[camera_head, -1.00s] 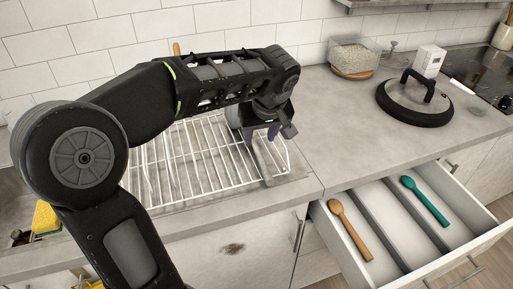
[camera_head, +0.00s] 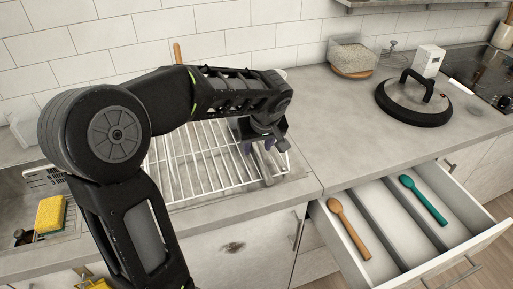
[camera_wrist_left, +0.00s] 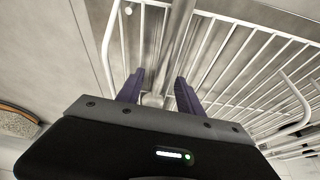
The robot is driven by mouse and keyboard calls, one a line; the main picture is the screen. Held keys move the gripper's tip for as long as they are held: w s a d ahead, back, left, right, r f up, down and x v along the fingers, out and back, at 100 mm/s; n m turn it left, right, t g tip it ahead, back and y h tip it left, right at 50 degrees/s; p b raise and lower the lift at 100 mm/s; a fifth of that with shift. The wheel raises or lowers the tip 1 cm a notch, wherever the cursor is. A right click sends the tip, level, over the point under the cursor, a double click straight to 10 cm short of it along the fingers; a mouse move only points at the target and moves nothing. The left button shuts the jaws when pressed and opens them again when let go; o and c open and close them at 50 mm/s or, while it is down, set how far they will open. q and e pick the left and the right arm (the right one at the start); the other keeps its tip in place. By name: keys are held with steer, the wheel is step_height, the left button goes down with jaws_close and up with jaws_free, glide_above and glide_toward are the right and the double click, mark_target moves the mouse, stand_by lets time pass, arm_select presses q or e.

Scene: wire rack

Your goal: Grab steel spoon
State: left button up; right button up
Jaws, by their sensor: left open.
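The white wire rack (camera_head: 190,160) lies on the counter. A grey metal piece that looks like the steel spoon (camera_head: 266,174) lies at the rack's right end, partly hidden by my gripper. In the left wrist view the long grey handle (camera_wrist_left: 177,35) runs from the top edge down to a spot between the fingers. My left gripper (camera_head: 259,147) is open just above it, purple fingers pointing down. In the left wrist view the two fingertips (camera_wrist_left: 158,79) stand either side of the metal, with no clear contact. My right gripper is not in view.
An open drawer (camera_head: 338,241) at the lower right holds a wooden spoon (camera_head: 349,229) and a teal spoon (camera_head: 424,200). A black-rimmed lid (camera_head: 414,100) lies on the counter. A yellow sponge (camera_head: 50,214) is by the sink.

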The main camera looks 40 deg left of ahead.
arm_select(q)
steer(key=shift+f, duration=0.1)
stand_by(0.7)
steer(key=shift+c, duration=0.4)
jaws_close()
